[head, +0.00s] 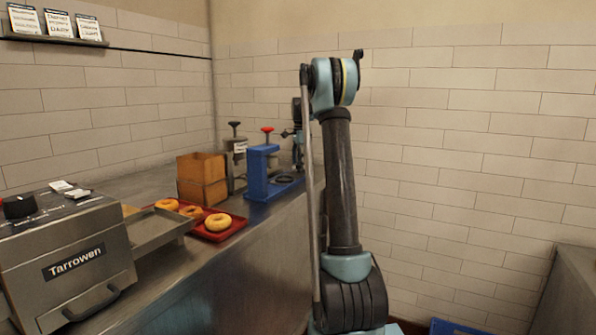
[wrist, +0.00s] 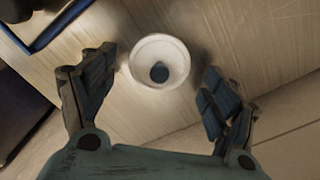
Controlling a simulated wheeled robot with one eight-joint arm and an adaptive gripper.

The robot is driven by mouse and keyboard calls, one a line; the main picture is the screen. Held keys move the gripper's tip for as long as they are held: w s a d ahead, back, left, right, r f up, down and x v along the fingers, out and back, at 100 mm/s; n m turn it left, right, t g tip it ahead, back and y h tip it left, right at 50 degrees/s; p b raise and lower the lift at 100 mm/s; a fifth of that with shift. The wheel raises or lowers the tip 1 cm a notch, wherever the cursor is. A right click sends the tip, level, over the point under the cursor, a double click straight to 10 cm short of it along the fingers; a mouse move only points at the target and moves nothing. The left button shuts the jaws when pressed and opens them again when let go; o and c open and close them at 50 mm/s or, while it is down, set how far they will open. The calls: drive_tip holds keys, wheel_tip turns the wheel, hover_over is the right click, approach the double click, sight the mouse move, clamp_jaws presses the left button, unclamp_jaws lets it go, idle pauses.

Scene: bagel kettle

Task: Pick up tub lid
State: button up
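A round, whitish, cup-like piece (wrist: 160,52), which I take for the tub lid, shows in the wrist view with a dark blue-grey round centre. It rests on or just above a brushed metal surface. My gripper (wrist: 158,64) is open, with one finger on each side of the piece and a gap on both sides. The piece lies near the fingertips and is not gripped. In the head view my arm hides the area behind it, and I cannot make the lid out there.
A blue stand (head: 258,172) is on the metal counter (head: 165,278), near two dispensers with black and red knobs. Wooden boxes (head: 202,180), a red tray (head: 228,234) with bagels and a Tarrowen toaster (head: 66,262) stand to the left. A tiled wall is behind.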

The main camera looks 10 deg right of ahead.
drive_tip(key=c, duration=0.6)
drive_tip(key=shift+r, duration=0.1)
drive_tip(key=shift+c, duration=0.2)
